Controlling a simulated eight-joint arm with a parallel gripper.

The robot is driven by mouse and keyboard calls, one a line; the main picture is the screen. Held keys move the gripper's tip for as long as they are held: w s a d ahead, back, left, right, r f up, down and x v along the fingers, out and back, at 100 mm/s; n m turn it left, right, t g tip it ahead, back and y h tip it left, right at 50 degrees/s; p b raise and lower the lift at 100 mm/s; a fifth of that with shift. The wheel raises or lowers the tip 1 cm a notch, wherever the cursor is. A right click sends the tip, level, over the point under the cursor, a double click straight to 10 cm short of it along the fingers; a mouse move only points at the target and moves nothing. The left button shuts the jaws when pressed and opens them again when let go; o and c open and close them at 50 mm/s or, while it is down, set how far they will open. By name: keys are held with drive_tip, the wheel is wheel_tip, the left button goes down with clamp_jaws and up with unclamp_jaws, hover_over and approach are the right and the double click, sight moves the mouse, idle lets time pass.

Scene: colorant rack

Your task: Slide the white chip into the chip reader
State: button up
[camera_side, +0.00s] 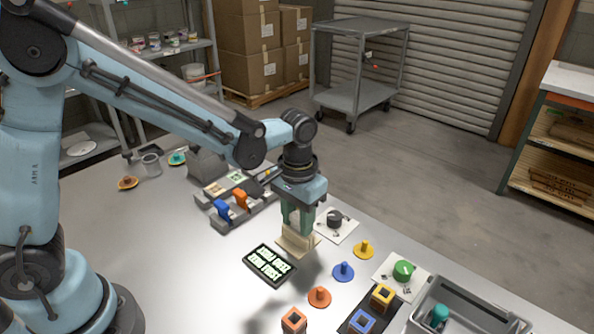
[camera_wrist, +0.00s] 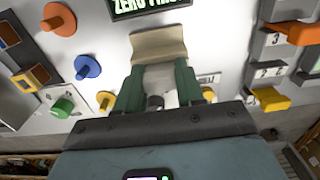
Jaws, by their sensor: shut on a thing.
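My gripper (camera_side: 299,222) reaches down over the middle of the table, its green fingers closed on a pale piece. In the wrist view, a whitish piece (camera_wrist: 168,76) shows between the fingers; it appears to be the white chip, though its outline is partly hidden. A beige block (camera_side: 296,243) is directly under the fingertips, and it also shows in the wrist view (camera_wrist: 158,44). I cannot tell whether the beige block is part of the held piece or a separate thing on the table. No chip reader can be clearly identified.
A black display with glowing text (camera_side: 270,264) lies just in front of the gripper. A dark knob on a white plate (camera_side: 336,218) stands close behind. Blue (camera_side: 343,271), orange (camera_side: 319,297) and yellow (camera_side: 364,249) pegged discs stand to the right. A grey rack with blue and orange levers (camera_side: 240,201) is left.

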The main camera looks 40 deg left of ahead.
drive_tip(key=shift+f, duration=0.2)
drive_tip(key=shift+r, duration=0.15)
drive_tip(key=shift+r, duration=1.25)
drive_tip(key=shift+f, duration=1.4)
drive_tip(key=shift+r, duration=0.15)
drive_tip(key=shift+r, duration=1.25)
drive_tip(key=shift+f, duration=1.25)
idle(1.2)
drive_tip(key=shift+r, duration=1.25)
